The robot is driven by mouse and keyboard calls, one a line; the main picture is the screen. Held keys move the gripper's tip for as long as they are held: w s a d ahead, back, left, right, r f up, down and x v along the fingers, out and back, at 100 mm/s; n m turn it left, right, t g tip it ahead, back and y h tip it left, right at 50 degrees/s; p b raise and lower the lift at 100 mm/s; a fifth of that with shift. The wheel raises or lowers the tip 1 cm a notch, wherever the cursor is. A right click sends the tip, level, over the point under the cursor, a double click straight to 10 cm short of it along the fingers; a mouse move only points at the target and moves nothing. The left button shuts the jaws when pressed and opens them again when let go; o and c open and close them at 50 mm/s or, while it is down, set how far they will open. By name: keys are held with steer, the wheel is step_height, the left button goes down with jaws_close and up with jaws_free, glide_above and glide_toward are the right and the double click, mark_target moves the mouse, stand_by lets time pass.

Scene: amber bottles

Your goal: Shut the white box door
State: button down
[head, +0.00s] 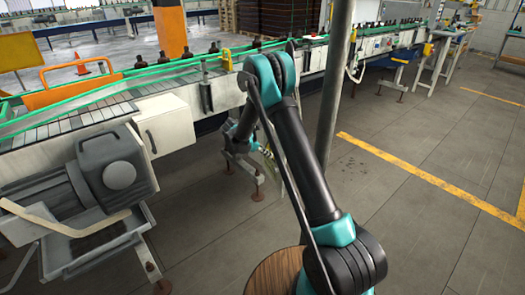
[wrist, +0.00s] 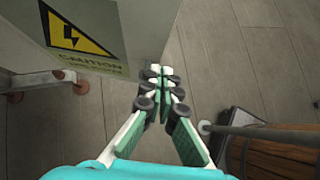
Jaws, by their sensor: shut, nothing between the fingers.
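The white box (head: 168,122) is mounted on the conveyor's near side, left of my arm in the head view. Its pale front panel has a small dark handle near the left edge; I cannot tell how far the door stands open. My gripper (head: 268,156) is to the right of the box, low beside the conveyor and partly hidden by my arm. In the wrist view my gripper (wrist: 161,74) is shut and empty. Its fingertips are close to the lower right edge of a pale panel with a yellow caution label (wrist: 75,34); contact is unclear.
A grey motor (head: 110,175) on a metal frame stands in front of the box at left. A grey post (head: 335,90) rises right of my arm. The conveyor (head: 100,112) carries several dark bottles. Open floor (head: 420,150) lies to the right.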

steer(key=shift+w+d+f, duration=0.2)
steer(key=shift+w+d, duration=0.05)
steer(key=shift+d, duration=0.55)
steer(key=shift+w+d+f, duration=0.15)
steer(key=shift+w+d, duration=0.1)
steer(key=shift+d, duration=0.6)
steer(key=shift+w+d+f, duration=0.2)
steer(key=shift+w+d, duration=0.05)
steer(key=shift+d, duration=0.55)
steer(key=shift+d, duration=0.1)
